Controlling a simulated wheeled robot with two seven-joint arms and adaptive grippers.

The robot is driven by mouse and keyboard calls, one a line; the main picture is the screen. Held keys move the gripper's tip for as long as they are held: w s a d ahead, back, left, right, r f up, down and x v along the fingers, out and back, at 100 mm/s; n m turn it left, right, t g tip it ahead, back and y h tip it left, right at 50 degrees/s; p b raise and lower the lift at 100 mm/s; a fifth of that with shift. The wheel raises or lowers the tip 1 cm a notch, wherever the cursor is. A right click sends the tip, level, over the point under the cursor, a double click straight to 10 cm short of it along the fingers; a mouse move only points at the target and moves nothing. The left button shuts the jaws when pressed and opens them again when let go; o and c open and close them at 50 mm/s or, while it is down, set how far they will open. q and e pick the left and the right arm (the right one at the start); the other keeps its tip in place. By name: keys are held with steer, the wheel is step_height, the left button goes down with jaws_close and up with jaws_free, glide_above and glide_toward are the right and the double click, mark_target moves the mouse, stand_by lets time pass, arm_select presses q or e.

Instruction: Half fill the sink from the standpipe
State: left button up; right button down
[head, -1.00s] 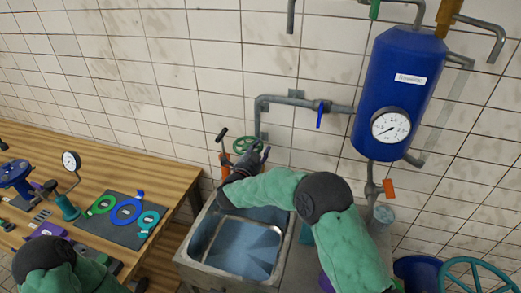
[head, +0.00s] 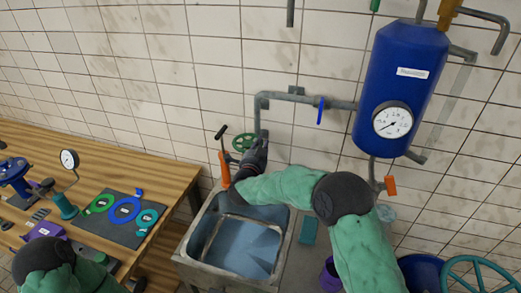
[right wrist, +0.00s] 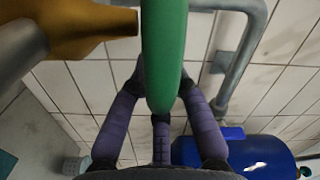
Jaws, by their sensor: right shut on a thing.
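The green handwheel (head: 240,142) of the standpipe is at the wall behind the sink, below a grey pipe. My right gripper (head: 263,140) is at the wheel's right side. In the right wrist view, the green rim (right wrist: 164,50) runs between the fingers of the gripper (right wrist: 162,112), which is shut on it. A brass fitting (right wrist: 85,40) is beside it there. The sink (head: 183,252) is below my right forearm. Its inside looks bluish; I cannot tell the water level. My left gripper is out of view; only part of that arm shows at lower left.
An orange post with a dark T-handle (head: 225,165) stands left of the wheel. A blue tank (head: 400,80) with a gauge (head: 393,122) hangs at right. A wooden bench (head: 120,170) with tools is at left. A teal block (head: 309,230) lies right of the sink.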

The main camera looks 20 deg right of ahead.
steer(key=shift+w+d+f+n+t+y+b, duration=0.15)
steer(key=shift+n+t+y+b, duration=0.1)
steer(key=shift+n+y+b, duration=0.15)
steer(key=shift+w+d+n+t+y+b, duration=0.15)
steer(key=shift+n+t+y+b, duration=0.15)
steer(key=shift+y+b, duration=0.2)
steer(key=shift+w+n+t+y+b, duration=0.15)
steer(key=shift+n+t+y+b, duration=0.2)
steer(key=shift+n+y+b, duration=0.45)
steer(key=c, duration=1.3)
jaws_free()
steer(key=v, duration=1.2)
steer(key=shift+r, duration=0.25)
